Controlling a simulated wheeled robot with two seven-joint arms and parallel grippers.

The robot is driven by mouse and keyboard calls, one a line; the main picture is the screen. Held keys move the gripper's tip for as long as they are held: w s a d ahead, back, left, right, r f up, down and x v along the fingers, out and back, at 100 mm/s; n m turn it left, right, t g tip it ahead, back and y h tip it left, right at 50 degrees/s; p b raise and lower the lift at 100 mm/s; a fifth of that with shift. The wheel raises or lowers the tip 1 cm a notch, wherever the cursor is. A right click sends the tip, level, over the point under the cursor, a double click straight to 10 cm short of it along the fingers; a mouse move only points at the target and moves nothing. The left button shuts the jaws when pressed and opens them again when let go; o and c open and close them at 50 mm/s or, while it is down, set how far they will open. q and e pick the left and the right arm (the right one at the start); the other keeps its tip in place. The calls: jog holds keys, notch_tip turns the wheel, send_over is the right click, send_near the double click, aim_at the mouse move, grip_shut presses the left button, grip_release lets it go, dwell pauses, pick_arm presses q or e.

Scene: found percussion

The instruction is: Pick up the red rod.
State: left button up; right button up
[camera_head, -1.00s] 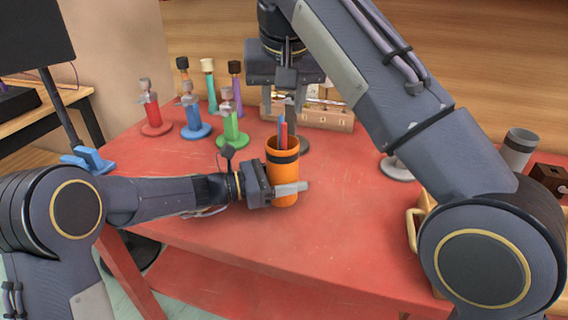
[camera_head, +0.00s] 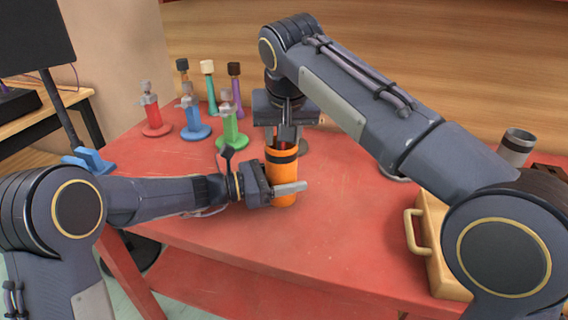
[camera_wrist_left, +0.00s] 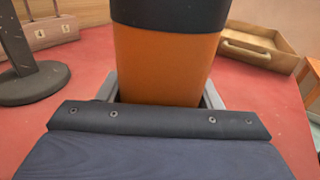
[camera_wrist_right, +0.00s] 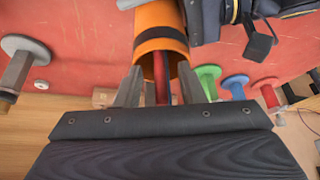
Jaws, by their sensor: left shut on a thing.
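An orange cup (camera_head: 282,187) with a black band stands upright on the red table. My left gripper (camera_head: 287,188) is shut on its lower body; the left wrist view shows the cup (camera_wrist_left: 165,65) between the fingers. The red rod (camera_wrist_right: 161,80) stands in the cup, with a dark blue rod right beside it. My right gripper (camera_wrist_right: 160,85) is over the cup's mouth, open, with one finger on each side of the red rod and gaps visible. In the head view the right gripper (camera_head: 286,135) mostly hides the rods.
Red, blue and green stands (camera_head: 232,130) and several coloured handles are at the back left. A wooden box with a handle (camera_head: 418,232) is at the right, near a grey cup (camera_head: 516,146). The table front (camera_head: 300,245) is clear.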

pick_arm(q)
jog(key=shift+s+d+r, duration=0.2)
jog(key=shift+s+d, duration=0.05)
jog(key=shift+s, duration=0.15)
pick_arm(e)
jog(key=shift+s+x, duration=0.25)
jog(key=shift+x, duration=0.85)
jog(key=shift+c, duration=0.4)
pick_arm(q)
jog(key=shift+s+d+g, duration=0.1)
jog(key=shift+g, duration=0.2)
pick_arm(e)
jog(key=shift+d+f, duration=0.1)
jog(key=shift+f, duration=0.05)
grip_shut()
jog(key=shift+s, duration=0.1)
pick_arm(q)
jog(key=shift+f, duration=0.1)
pick_arm(e)
jog(key=shift+a, duration=0.25)
pick_arm(q)
jog(key=shift+w+a+f, duration=0.2)
jog(key=shift+w+a, duration=0.05)
jog(key=shift+w, duration=0.2)
pick_arm(e)
jog(key=shift+d+r, duration=0.1)
jog(key=shift+r, duration=5.15)
